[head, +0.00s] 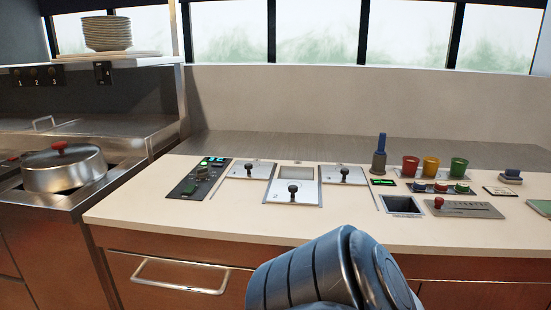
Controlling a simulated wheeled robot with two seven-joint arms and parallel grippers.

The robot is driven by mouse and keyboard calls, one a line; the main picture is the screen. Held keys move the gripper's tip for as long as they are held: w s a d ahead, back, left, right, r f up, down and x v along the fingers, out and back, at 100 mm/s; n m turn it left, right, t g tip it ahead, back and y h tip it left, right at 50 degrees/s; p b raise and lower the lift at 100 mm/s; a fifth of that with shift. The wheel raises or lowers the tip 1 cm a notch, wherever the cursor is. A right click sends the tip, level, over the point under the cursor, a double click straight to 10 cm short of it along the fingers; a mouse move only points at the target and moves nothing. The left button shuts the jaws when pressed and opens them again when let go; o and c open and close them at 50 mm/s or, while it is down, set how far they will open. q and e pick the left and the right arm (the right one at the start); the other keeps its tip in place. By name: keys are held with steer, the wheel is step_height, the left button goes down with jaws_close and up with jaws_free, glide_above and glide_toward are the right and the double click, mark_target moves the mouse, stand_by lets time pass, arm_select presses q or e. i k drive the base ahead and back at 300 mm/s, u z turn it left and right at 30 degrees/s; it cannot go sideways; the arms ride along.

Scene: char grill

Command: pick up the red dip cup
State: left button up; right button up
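The red dip cup (410,166) stands upright at the back right of the counter, left of a yellow cup (430,166) and a green cup (458,167). The three cups are in a row, and nothing touches the red one from above. A thick grey-blue link of one of my arms fills the bottom middle of the head view, well in front of the cups. Neither gripper shows in the head view.
A blue-handled tool (380,156) stands upright just left of the red cup. In front are a row of coloured knobs (441,187), a dark square opening (401,205) and a red-knobbed slider plate (463,208). A lidded pot (63,170) is far left.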

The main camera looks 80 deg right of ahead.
mark_target(410, 164)
steer(key=u, duration=0.05)
steer(key=k, duration=2)
steer(key=z, duration=1.3)
